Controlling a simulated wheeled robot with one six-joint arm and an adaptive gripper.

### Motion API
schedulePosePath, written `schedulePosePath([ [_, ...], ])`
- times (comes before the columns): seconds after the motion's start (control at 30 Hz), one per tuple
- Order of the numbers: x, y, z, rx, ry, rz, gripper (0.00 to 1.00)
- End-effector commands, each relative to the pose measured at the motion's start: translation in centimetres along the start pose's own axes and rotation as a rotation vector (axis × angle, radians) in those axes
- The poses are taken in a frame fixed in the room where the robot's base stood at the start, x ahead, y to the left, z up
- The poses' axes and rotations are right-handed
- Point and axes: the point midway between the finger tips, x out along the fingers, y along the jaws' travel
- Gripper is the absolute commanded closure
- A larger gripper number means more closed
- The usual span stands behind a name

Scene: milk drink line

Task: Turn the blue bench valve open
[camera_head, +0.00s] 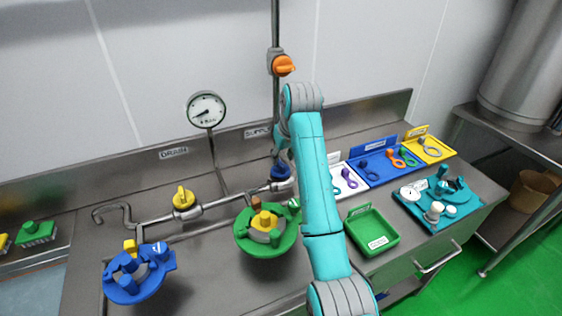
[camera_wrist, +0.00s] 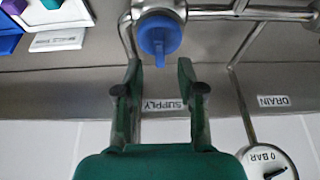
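The blue bench valve (camera_head: 281,172) sits on the metal pipe at the back of the bench, by the SUPPLY label, partly hidden by my arm in the head view. In the wrist view the blue valve (camera_wrist: 158,35) is at top centre, its narrow handle bar pointing down the picture toward my gripper. My gripper (camera_wrist: 160,68) is open and empty, one green finger on each side of the handle's line. The fingertips lie just short of the knob and appear apart from it. In the head view my gripper is mostly hidden behind my arm.
A yellow valve (camera_head: 184,198) is on the same pipe, left. An orange valve (camera_head: 283,65) is on the vertical pipe above. A pressure gauge (camera_head: 207,109) stands behind. Green (camera_head: 238,238) and blue (camera_head: 172,262) fixtures stand in front. A green tray (camera_head: 352,246) is to the right.

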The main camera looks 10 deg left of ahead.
Motion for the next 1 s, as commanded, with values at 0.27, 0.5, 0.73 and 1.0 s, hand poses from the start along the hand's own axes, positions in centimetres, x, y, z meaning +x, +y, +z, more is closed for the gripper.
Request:
schedulePosePath([
  [0.27, 3.5, 0.0, 0.0, 0.0, -0.001, 0.0, 0.61],
  [0.5, 4.2, 0.0, 0.0, 0.0, 0.0, 0.0, 0.61],
  [0.73, 4.1, 0.0, 0.0, 0.0, 0.001, 0.0, 0.76],
  [1.0, 4.1, 0.0, 0.0, 0.0, 0.001, 0.0, 1.0],
])
